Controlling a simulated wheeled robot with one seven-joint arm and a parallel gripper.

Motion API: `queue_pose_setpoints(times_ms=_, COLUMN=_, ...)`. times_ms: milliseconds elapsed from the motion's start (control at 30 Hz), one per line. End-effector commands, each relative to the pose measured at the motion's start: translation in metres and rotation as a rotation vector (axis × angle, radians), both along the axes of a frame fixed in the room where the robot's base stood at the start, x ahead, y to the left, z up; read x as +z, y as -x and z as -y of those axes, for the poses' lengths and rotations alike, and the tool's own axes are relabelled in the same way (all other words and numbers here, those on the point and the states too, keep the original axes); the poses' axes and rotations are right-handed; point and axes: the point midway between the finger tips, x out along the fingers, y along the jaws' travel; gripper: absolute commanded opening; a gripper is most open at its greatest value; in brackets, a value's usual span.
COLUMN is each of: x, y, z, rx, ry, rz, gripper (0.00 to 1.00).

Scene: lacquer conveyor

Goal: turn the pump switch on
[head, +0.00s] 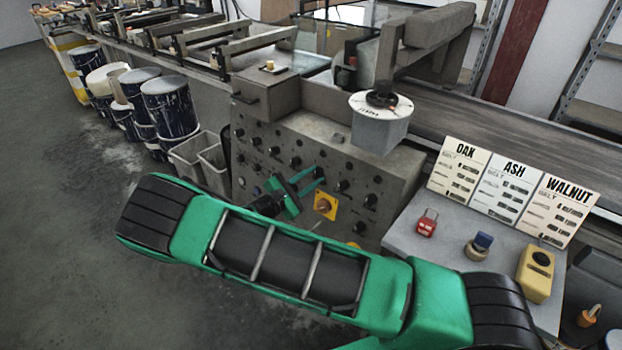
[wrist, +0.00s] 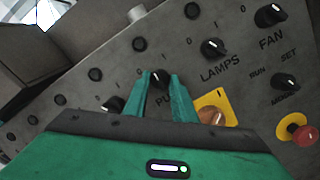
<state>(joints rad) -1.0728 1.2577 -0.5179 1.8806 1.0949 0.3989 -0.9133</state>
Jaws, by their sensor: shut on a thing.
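The pump switch (wrist: 159,79) is a small black rotary knob on the grey control panel (head: 270,136). The letters "PU" show just under it in the wrist view, and the rest of its label is hidden by a finger. My gripper (wrist: 159,82) has its two green fingers on either side of this knob and is shut on it. In the head view my gripper (head: 296,186) reaches the panel's front, and its fingers and wrist hide part of the knob row. I cannot tell which mark the knob points to.
A lamps knob (wrist: 212,48) and a fan knob (wrist: 270,15) sit to the right. A yellow plate with an orange knob (wrist: 211,116) is close beside my right finger. A red stop button (wrist: 303,133) is farther right. A grey tub (head: 380,132) stands on top of the panel.

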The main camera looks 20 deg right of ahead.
Motion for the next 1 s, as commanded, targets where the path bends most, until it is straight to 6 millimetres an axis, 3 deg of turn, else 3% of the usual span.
queue_pose_setpoints(times_ms=500, x=0.0005, y=-0.0019, z=-0.0029, rx=-0.069, ry=-0.222, rz=0.328, gripper=0.01)
queue_pose_setpoints(times_ms=1000, x=0.0000, y=-0.0019, z=-0.0040, rx=-0.089, ry=-0.288, rz=0.425, gripper=0.02)
